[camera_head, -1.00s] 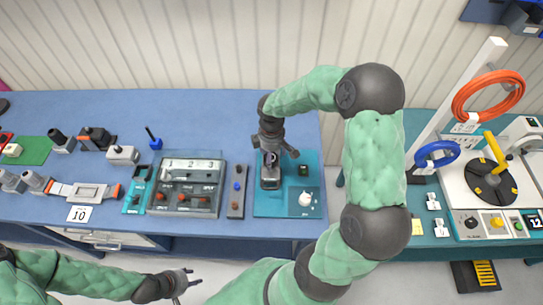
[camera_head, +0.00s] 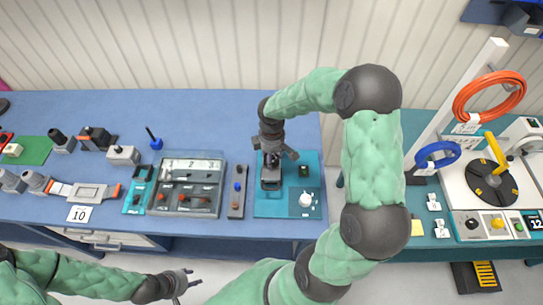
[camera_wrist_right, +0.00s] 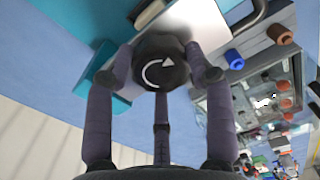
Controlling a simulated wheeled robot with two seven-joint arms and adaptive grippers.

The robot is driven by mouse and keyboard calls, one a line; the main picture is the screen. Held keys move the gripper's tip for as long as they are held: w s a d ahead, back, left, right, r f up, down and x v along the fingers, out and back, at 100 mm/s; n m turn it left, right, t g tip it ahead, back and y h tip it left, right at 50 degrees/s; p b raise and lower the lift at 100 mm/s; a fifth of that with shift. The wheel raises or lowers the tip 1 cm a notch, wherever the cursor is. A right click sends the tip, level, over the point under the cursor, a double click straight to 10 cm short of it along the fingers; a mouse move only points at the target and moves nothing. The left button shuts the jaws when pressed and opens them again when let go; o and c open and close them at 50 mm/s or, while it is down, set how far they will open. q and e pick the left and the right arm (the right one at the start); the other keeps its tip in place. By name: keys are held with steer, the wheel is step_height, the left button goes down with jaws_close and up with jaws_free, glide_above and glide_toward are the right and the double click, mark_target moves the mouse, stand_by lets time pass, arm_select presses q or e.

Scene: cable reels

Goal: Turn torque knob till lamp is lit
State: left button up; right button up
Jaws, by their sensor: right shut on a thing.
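The torque knob (camera_wrist_right: 160,72) is dark, faceted and marked with a white curved arrow in the right wrist view. My right gripper (camera_wrist_right: 163,80) has its fingers closed around it; it also shows from above in the head view (camera_head: 271,158), where it hides the knob. The knob's pale housing (camera_wrist_right: 195,30) sits on a teal board (camera_head: 262,207). A white round piece (camera_head: 305,200) and a small dark block (camera_head: 303,171) are on the same board. I cannot tell which is the lamp, nor see a clear glow. My left gripper (camera_head: 183,280) is open and empty in front of the bench.
A grey panel with a white numbered scale (camera_head: 194,167) and a narrow strip with blue and red buttons (camera_head: 237,190) stand left of the board. Several tools lie further left on the blue bench (camera_head: 215,110). A second table (camera_head: 440,255) with cable reels is at the right.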

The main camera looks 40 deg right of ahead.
steer(key=shift+s+f+m, duration=0.1)
steer(key=shift+m, duration=0.2)
steer(key=shift+m+b, duration=0.75)
steer(key=shift+m, duration=0.25)
steer(key=m+b, duration=0.1)
steer(key=m, duration=0.2)
steer(key=shift+f+m+b, duration=0.1)
steer(key=shift+m+b, duration=0.2)
steer(key=shift+m, duration=0.1)
steer(key=m+b, duration=0.2)
steer(key=m, duration=0.3)
steer(key=shift+s+a, duration=0.1)
steer(key=shift+a, duration=0.05)
steer(key=shift+m, duration=0.4)
steer(key=o, duration=1.2)
steer(key=shift+c, duration=0.2)
